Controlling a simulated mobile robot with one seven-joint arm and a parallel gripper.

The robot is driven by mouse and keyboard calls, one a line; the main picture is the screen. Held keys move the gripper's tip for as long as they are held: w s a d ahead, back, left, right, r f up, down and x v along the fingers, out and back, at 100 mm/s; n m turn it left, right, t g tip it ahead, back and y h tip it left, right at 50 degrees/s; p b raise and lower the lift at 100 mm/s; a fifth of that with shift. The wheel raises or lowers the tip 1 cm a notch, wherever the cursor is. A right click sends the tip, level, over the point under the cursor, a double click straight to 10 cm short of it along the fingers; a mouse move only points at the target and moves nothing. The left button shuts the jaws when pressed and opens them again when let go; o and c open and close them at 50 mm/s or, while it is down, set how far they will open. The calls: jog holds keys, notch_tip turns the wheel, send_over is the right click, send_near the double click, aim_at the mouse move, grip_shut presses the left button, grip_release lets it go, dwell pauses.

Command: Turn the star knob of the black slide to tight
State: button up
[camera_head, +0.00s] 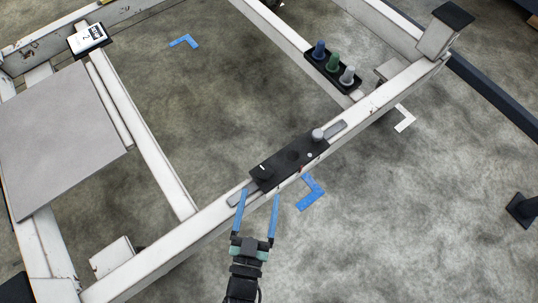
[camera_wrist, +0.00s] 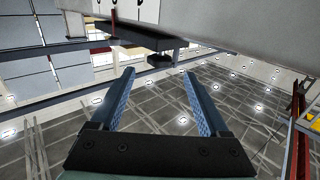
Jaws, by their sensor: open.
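The black slide (camera_head: 290,157) is a long flat plate lying on the white beam; its edge also shows in the wrist view (camera_wrist: 128,34). A dark round knob (camera_head: 265,174), probably the star knob, is at its lower left end, hard to make out against the black plate. In the wrist view a black knob (camera_wrist: 160,60) juts from the slide, just beyond and between my fingertips. My gripper (camera_head: 260,193) has two blue fingers spread wide and empty. They point at the slide's lower left end. How the knob is turned cannot be read.
The white beam (camera_head: 205,232) runs diagonally under the slide. A grey knob (camera_head: 318,135) stands at the slide's upper right end. A black holder with blue, green and white pegs (camera_head: 333,64) is farther up. A grey panel (camera_head: 60,140) lies left.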

aim_at(267, 164)
jog(key=w+b, duration=0.1)
jog(key=w, duration=0.2)
jog(key=w+d+b, duration=0.1)
jog(key=w, duration=0.3)
jog(key=w+d, duration=0.1)
jog(key=w, duration=0.3)
jog(key=shift+w+b, duration=0.1)
jog(key=shift+b, duration=0.3)
jog(key=shift+c, duration=0.3)
grip_shut()
